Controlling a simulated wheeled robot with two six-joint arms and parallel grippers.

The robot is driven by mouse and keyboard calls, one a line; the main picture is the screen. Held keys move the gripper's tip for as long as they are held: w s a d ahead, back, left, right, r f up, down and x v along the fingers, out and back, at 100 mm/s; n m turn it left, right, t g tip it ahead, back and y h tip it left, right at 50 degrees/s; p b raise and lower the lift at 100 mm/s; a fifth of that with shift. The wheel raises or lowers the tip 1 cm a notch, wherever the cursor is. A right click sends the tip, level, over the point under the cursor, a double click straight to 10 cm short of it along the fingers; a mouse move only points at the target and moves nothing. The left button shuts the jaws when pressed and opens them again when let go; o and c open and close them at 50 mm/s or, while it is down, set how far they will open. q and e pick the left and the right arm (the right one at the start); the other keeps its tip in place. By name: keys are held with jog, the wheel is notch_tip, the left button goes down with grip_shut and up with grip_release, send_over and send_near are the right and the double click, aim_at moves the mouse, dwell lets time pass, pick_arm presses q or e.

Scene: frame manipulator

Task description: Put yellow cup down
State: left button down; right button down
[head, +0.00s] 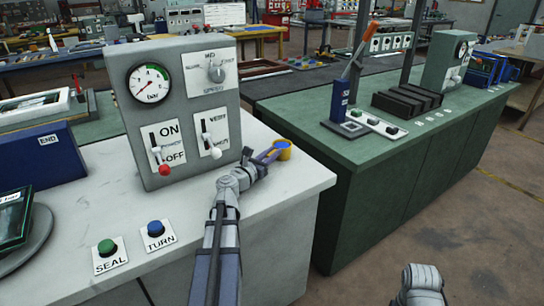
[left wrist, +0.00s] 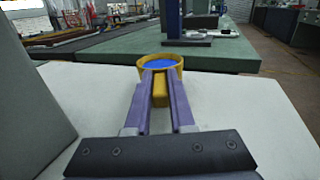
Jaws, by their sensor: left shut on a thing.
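The yellow cup (head: 283,151) has a blue inside and is upright at the right end of the white counter (head: 290,195). My left gripper (head: 270,155) reaches it from the left and is shut on its handle. In the left wrist view the purple fingers (left wrist: 160,92) pinch a yellow handle, and the yellow cup (left wrist: 172,73) is just beyond the fingertips. I cannot tell whether the cup's base touches the counter. Of my right arm only a pale link shows at the bottom right of the head view; its gripper is out of view.
A grey control panel (head: 180,85) with a gauge and levers stands left of my left gripper. Green SEAL (head: 107,247) and blue TURN (head: 155,229) buttons lie at the front. A green bench (head: 430,120) stands to the right across a gap. The white top near the cup is clear.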

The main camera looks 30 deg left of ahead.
pick_arm(q)
jog(key=shift+f, duration=0.15)
jog(key=c, duration=0.8)
grip_release()
jog(key=shift+o, duration=0.2)
jog(key=shift+r, duration=0.2)
